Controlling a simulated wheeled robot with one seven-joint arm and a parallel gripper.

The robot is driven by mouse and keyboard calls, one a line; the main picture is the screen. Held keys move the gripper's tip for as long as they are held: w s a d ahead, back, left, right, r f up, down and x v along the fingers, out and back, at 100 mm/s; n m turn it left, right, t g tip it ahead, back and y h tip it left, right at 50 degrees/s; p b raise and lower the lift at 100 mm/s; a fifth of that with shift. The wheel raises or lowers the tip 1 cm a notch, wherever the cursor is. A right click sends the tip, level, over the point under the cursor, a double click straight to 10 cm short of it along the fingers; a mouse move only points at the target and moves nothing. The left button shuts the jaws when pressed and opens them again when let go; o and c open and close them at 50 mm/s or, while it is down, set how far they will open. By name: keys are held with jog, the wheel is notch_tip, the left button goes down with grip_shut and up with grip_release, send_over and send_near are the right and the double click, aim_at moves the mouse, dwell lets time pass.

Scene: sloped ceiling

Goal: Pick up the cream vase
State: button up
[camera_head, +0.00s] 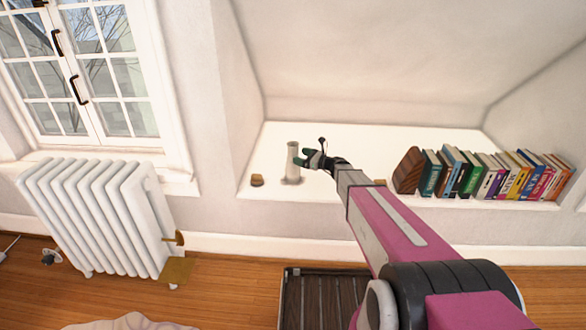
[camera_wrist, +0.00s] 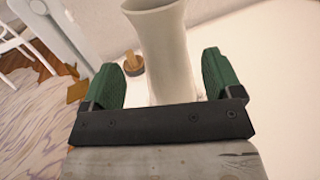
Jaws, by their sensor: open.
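The cream vase (camera_head: 292,160) stands upright on the white ledge (camera_head: 345,137) under the sloped ceiling. It is tall and narrow with a flared rim. My gripper (camera_head: 306,160) reaches in from the right at the vase. In the wrist view, my gripper (camera_wrist: 162,80) is open, with one green finger on each side of the vase (camera_wrist: 163,50). A gap shows between each finger and the vase, with a wider gap on the left. The vase's lower part is hidden behind the dark gripper body.
A small brown object (camera_head: 257,180) stands on the ledge left of the vase; it also shows in the wrist view (camera_wrist: 133,64). A row of books (camera_head: 490,174) with a wooden bookend (camera_head: 408,170) fills the ledge's right. A white radiator (camera_head: 100,215) stands below the window.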

aim_at(297, 154)
jog(key=x, duration=0.5)
jog(key=shift+w, duration=0.25)
jog(key=shift+d, duration=0.1)
grip_shut()
